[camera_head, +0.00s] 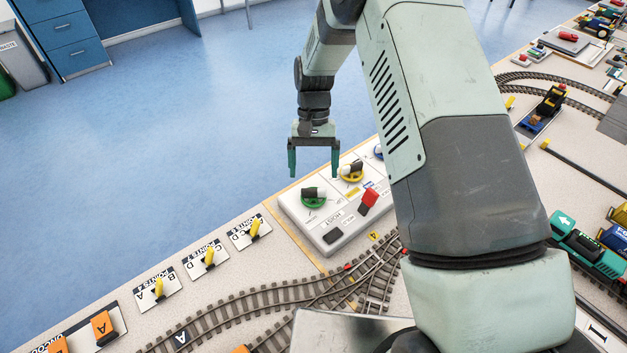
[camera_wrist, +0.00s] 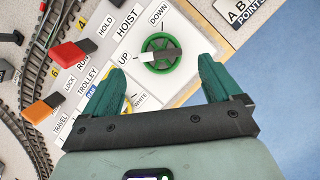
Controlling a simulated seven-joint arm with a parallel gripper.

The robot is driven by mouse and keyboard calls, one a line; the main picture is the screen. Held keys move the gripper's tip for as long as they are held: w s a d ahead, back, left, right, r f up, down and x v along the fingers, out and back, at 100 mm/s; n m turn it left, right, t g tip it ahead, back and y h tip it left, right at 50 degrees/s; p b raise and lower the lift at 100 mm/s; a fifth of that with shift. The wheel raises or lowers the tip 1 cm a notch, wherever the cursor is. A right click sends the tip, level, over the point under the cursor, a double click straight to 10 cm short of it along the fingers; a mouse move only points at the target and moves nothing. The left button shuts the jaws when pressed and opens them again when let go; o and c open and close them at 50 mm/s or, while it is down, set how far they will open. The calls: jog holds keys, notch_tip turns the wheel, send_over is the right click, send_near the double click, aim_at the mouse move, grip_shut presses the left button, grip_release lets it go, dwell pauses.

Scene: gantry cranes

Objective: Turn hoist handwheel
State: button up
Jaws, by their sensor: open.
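The hoist handwheel is a green wheel (camera_head: 313,200) with a dark and light grip bar across it, on the near part of a white control panel (camera_head: 300,219). In the wrist view the green wheel (camera_wrist: 160,54) sits beside the printed words HOIST, UP and DOWN. My gripper (camera_head: 314,172) is open and empty, pointing down above the panel. In the wrist view its two green fingers (camera_wrist: 157,85) stand apart, with the wheel between and just beyond their tips. They appear clear of the wheel.
A yellow wheel (camera_head: 351,173) and a red lever (camera_head: 368,201) are on the same panel. An orange lever (camera_wrist: 41,111) shows in the wrist view. Yellow point levers (camera_head: 209,258) line the table edge at left. Model track (camera_head: 250,304) runs in front of the panel.

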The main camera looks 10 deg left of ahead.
jog(key=v, duration=0.5)
jog(key=shift+w+r, duration=0.1)
jog(key=shift+r, duration=0.15)
